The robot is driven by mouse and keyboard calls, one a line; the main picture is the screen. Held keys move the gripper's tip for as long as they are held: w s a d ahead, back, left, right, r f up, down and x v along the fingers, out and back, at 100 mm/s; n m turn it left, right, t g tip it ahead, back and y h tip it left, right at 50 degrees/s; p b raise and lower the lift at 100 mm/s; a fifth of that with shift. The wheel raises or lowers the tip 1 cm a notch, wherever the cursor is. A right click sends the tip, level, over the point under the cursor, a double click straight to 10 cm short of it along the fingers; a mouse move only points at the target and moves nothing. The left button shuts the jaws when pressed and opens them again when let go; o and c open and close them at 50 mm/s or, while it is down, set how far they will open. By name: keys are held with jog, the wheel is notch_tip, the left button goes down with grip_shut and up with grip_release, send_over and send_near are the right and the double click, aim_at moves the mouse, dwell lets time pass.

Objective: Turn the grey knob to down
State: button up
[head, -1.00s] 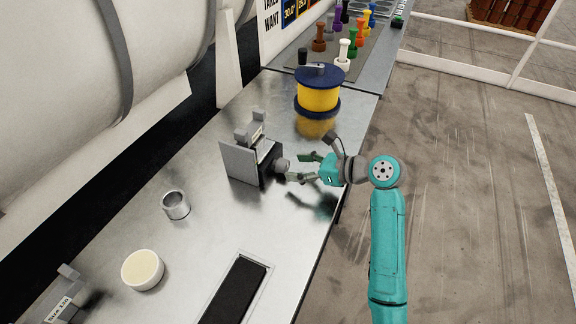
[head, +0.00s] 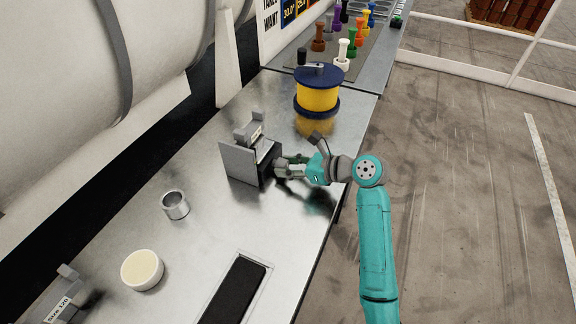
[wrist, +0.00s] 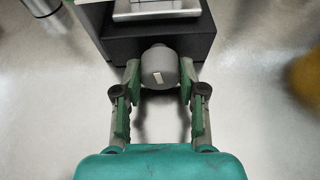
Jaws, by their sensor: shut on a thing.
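The grey knob (wrist: 158,66) is on the front of a dark box (wrist: 196,40) in the wrist view, with a small pale mark on its face. My gripper (wrist: 160,82) has one finger on each side of the knob and is shut on it. In the head view my gripper (head: 285,167) is at the front of the box (head: 262,172), and its fingers mostly hide the knob there. The box has a grey plate on its left side and a labelled grey piece on top.
Coloured pegs stand at the far end.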

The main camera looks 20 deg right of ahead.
jog(key=shift+n+t+h, duration=0.5)
jog(key=shift+n+t, duration=0.1)
jog(key=shift+n, duration=0.4)
jog(key=o, duration=1.1)
jog(key=shift+o, duration=0.2)
jog(key=v, duration=1.2)
